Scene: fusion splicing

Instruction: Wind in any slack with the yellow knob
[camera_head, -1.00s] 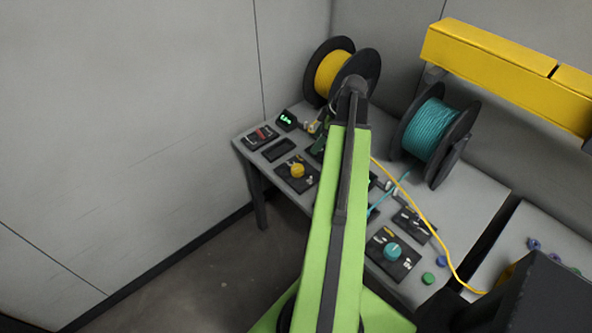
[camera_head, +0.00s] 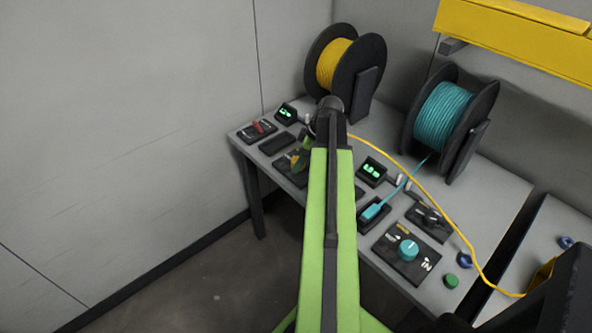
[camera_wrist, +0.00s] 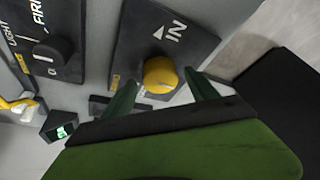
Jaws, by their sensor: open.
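The yellow knob (camera_wrist: 160,75) stands on a black plate (camera_wrist: 125,52) marked IN with an arrow in the wrist view. In the head view my arm and gripper largely cover it. My gripper (camera_wrist: 160,77) is open, with one green finger on each side of the knob in the picture. I cannot tell whether either finger touches it. The yellow spool (camera_head: 333,65) stands at the back of the bench, and a yellow fibre (camera_head: 420,187) runs from behind my arm to the right.
A teal spool (camera_head: 443,115) and a teal knob (camera_head: 408,249) are on the right part of the bench. A red switch box (camera_head: 258,131) and a small green display (camera_head: 286,113) are at the left. A black switch panel (camera_wrist: 55,45) is beside the knob plate. A yellow beam hangs above right.

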